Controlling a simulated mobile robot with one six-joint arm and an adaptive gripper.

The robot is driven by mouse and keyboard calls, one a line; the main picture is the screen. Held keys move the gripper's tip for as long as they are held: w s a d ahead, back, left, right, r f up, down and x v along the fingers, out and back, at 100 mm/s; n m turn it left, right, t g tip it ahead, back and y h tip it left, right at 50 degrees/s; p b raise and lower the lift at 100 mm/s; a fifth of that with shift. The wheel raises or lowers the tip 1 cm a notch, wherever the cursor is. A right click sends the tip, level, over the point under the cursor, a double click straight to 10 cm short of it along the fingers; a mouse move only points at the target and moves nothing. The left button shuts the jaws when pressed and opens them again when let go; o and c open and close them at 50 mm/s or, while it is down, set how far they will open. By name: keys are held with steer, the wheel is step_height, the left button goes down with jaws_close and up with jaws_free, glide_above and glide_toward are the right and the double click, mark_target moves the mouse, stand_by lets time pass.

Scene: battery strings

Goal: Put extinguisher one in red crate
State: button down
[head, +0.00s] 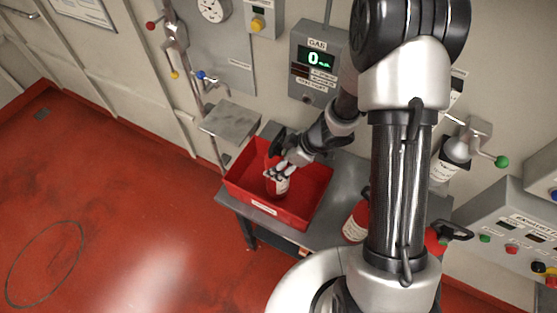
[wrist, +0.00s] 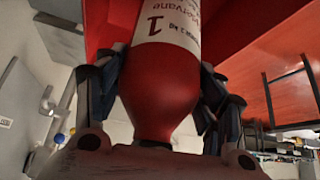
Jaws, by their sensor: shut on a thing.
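Extinguisher one is a red bottle with a white label marked 1, seen large in the wrist view (wrist: 155,85). My gripper (wrist: 165,100) is shut on it, with a finger on each side of its red shoulder. In the head view the extinguisher (head: 279,186) is inside the outline of the red crate (head: 241,192), with my gripper (head: 281,170) at its upper end. The crate stands on a grey table. I cannot tell whether the extinguisher's base touches the crate floor.
Another red extinguisher (head: 355,223) stands on the grey table (head: 343,176) right of the crate, partly behind my arm. A further red one with a black handle (head: 436,239) is farther right. A grey shelf (head: 231,121) and gas panel (head: 317,62) are behind the crate.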

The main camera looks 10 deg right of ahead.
steer(key=shift+w, duration=0.1)
steer(key=shift+c, duration=2)
jaws_free()
steer(key=shift+f, duration=0.1)
